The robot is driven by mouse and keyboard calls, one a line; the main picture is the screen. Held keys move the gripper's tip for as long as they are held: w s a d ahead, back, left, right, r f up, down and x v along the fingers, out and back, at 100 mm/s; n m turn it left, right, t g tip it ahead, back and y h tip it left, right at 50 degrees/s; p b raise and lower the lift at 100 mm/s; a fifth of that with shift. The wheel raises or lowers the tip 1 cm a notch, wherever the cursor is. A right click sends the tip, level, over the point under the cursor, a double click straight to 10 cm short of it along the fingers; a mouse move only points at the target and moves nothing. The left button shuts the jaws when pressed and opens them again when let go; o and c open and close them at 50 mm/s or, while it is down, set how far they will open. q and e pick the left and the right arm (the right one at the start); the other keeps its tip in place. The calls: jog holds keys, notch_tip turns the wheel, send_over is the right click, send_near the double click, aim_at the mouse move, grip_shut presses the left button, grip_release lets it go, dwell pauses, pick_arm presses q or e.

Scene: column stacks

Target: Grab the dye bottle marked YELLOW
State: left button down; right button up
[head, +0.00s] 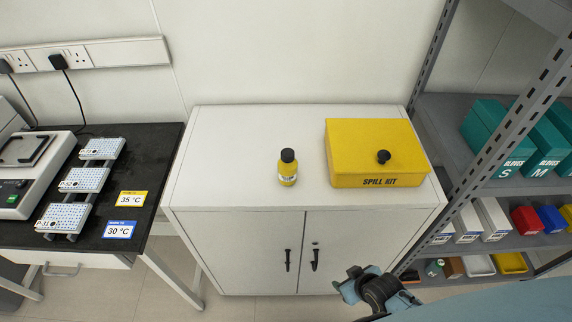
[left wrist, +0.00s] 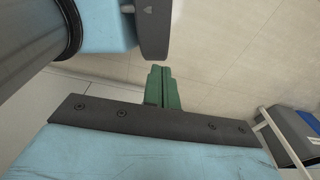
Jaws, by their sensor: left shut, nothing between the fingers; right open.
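A small yellow bottle (head: 288,173) with a black cap and a pale label stands upright on top of the white cabinet (head: 230,150). The print on its label is too small to read. My right gripper (head: 358,287) is low in front of the cabinet doors, below and to the right of the bottle, apart from it. It is open and empty. My left gripper is outside the head view. In the left wrist view its green fingers (left wrist: 162,87) are shut together with nothing between them, over the pale floor.
A yellow spill kit box (head: 372,150) with a black knob sits right of the bottle. A dark bench (head: 150,165) with sample plates stands left. A grey shelf rack (head: 440,130) with boxes and bins stands right. The cabinet top around the bottle is clear.

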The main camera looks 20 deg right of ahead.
jog(key=w+a+r+n+t+y+p, duration=0.15)
jog(key=w+r, duration=0.25)
jog(key=r, duration=0.6)
jog(key=w+a+r+t+y, duration=0.1)
jog(key=w+a+r, duration=0.25)
jog(key=r, duration=0.65)
jog(key=n+t+y, duration=0.2)
jog(key=t+y, duration=0.2)
jog(key=t, duration=0.1)
send_near(283, 154)
jog(key=shift+g, duration=0.25)
jog(key=x, duration=0.8)
jog(key=d+f+b+x, duration=0.1)
jog(key=x, duration=0.3)
jog(key=shift+w+d, duration=0.15)
jog(key=c, duration=1.2)
